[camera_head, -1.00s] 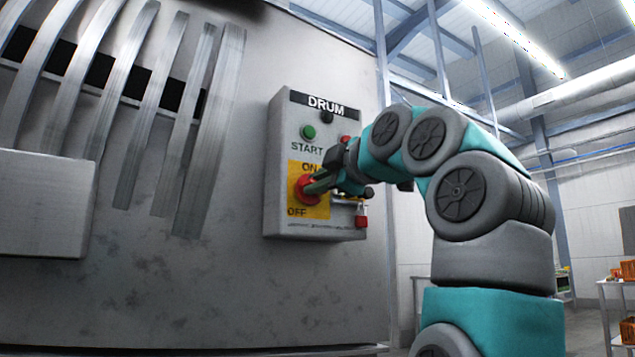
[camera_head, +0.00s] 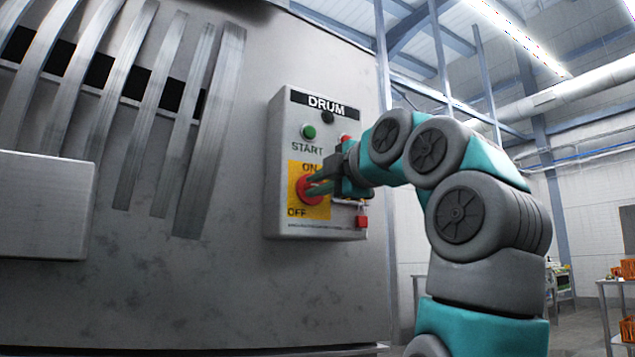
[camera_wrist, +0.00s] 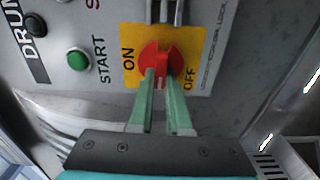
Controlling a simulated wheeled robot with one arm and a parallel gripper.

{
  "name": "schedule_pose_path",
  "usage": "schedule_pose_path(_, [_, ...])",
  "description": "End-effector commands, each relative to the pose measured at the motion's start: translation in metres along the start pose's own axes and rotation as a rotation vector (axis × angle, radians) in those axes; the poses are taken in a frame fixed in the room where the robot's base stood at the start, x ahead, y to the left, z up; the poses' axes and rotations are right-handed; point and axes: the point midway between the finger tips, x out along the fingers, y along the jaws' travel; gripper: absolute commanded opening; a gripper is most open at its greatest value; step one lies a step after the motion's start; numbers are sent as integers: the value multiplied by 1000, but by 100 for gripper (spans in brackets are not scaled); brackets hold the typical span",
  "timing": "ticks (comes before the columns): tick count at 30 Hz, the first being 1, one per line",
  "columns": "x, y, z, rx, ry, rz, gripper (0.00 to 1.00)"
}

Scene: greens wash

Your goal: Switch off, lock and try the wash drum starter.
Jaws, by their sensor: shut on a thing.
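The wash drum starter (camera_head: 280,225) is a grey box labelled DRUM on the machine's wall. Its red rotary knob (camera_head: 304,194) sits on a yellow plate (camera_head: 318,212) marked ON at the top and OFF at the lower left. My gripper (camera_head: 314,187) reaches in from the right, shut on the red knob. In the wrist view its two green fingers straddle the knob's grip (camera_wrist: 160,57), which lies between the ON and OFF marks. A red padlock (camera_head: 361,219) hangs at the box's right side. The knob's exact pointing is hard to tell.
A green START button (camera_head: 309,132) is above the knob, with a red button (camera_head: 345,139) to its right, partly behind my arm. A grey box (camera_head: 45,205) and curved metal ribs (camera_head: 205,140) are on the machine at left. Shelves with orange crates (camera_head: 627,270) stand far right.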

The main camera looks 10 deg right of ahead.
Motion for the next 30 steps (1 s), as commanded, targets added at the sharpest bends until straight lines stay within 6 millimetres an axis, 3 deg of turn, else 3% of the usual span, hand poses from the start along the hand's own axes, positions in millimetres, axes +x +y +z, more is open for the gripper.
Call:
schedule_pose_path(19, [1, -2, -1, -52, 2, -4, 0])
schedule_pose_path(20, [1, -2, -1, -52, 2, -4, 18])
schedule_pose_path(21, [1, -2, -1, -51, 2, -4, 23])
schedule_pose_path(27, [0, -1, 0, -51, 1, -2, 45])
schedule_pose_path(30, [0, -1, 0, -51, 1, -2, 46])
